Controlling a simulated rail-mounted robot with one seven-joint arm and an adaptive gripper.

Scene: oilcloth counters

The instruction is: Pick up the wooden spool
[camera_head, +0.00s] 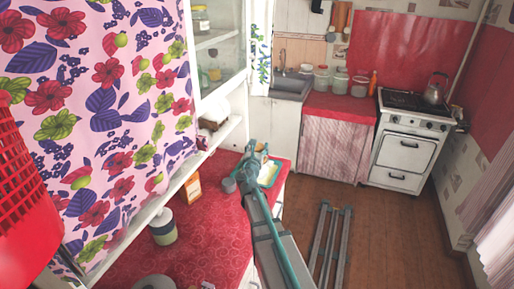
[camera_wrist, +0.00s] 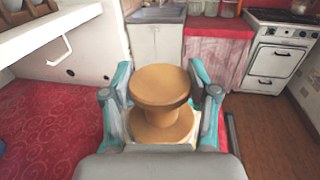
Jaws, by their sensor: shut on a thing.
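The red patterned counter (camera_head: 200,240) holds a lidded jar (camera_head: 162,226), an orange box (camera_head: 192,188) and a yellow-and-teal item (camera_head: 269,173) beside my gripper. A shelf (camera_head: 215,135) and glass cabinet rise to the left.

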